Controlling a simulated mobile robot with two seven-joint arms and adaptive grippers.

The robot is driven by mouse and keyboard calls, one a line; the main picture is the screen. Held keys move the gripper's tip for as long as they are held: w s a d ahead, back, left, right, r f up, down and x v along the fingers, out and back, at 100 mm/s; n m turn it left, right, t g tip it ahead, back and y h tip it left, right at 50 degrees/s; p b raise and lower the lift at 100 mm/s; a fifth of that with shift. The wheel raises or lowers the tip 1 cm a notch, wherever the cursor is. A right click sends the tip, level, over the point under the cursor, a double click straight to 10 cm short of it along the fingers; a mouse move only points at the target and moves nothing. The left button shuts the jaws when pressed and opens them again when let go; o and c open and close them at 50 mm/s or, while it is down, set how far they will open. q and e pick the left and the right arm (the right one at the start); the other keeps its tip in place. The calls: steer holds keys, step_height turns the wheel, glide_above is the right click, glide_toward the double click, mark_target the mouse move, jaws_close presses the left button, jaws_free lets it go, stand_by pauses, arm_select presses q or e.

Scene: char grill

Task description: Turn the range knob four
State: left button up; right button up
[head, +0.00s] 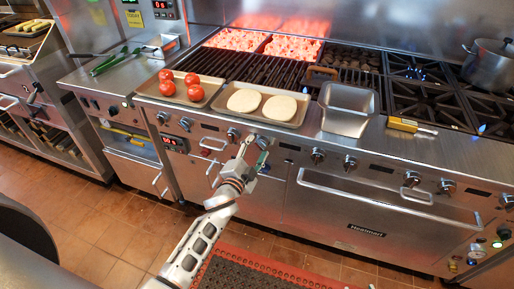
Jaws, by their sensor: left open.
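The range front (290,165) carries a row of dark round knobs along its upper edge. My left gripper (254,145) is open at one knob (262,142), below the tray with two pale rounds. Its fingers are beside or around that knob; I cannot tell whether they touch it. Another knob (233,134) is just left of the gripper. More knobs sit to the right, such as one knob (317,155) and another knob (350,163). No label that I can read marks which knob is four. My right gripper is not in view.
A tray with tomatoes (168,101), a tray with pale rounds (297,123), and a metal pan (348,129) sit along the front ledge. An oven handle (390,207) sticks out on the right. Red-hot coals (265,43) glow behind. Tiled floor and a dark mat (240,277) lie below.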

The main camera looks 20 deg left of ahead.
arm_select(q)
steer(key=s+a, duration=0.1)
steer(key=s, duration=1)
steer(key=shift+s+r, duration=0.3)
steer(key=s+d+f+n+g+h, duration=0.1)
steer(key=s+f+n+g, duration=0.5)
steer(key=s+f, duration=1)
steer(key=s+n, duration=0.1)
steer(key=s, duration=0.3)
steer(key=shift+n+g, duration=0.3)
steer(key=shift+n, duration=0.1)
steer(key=shift+d+f, duration=0.1)
